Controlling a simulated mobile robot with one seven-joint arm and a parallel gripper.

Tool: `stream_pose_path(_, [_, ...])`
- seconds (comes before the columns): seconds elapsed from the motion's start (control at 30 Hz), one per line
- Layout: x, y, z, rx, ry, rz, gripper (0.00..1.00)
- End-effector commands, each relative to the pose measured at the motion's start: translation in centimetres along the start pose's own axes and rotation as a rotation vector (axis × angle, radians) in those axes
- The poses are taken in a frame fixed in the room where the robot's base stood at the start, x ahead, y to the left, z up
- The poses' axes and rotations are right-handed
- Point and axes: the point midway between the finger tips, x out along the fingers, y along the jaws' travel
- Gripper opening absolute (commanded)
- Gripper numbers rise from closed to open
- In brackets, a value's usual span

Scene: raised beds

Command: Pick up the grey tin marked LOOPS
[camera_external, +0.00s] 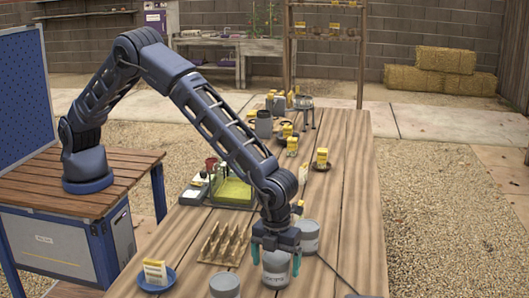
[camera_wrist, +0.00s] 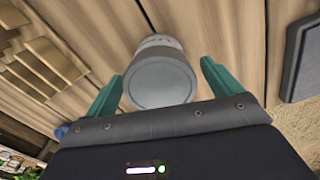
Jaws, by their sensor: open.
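A grey tin (camera_external: 276,273) stands upright on the wooden table, with small lettering on its side that I cannot read for sure. My gripper (camera_external: 276,262) points down over this tin, its teal fingers open on either side of the tin's upper part. In the wrist view, the tin's round grey lid (camera_wrist: 160,84) lies between the two open fingers of my gripper (camera_wrist: 162,85), with gaps at both sides.
A slatted wooden rack (camera_external: 223,245) lies left of my gripper. A blue dish (camera_external: 156,278) with a yellow-and-white packet is at the front left. A green tray (camera_external: 233,193) and several small packets and pots stand farther back. The table's right side is mostly clear.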

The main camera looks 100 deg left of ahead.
Motion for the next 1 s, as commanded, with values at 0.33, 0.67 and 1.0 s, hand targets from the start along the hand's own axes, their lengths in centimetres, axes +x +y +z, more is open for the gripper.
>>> stream_pose_path(0.33, [1.5, -0.1, 0.0, 0.001, 0.000, -0.001, 0.90])
stream_pose_path(0.67, [1.4, -0.1, 0.0, 0.000, 0.000, -0.001, 0.36])
stream_pose_path(1.0, [0.4, -0.1, 0.0, 0.000, 0.001, -0.002, 0.36])
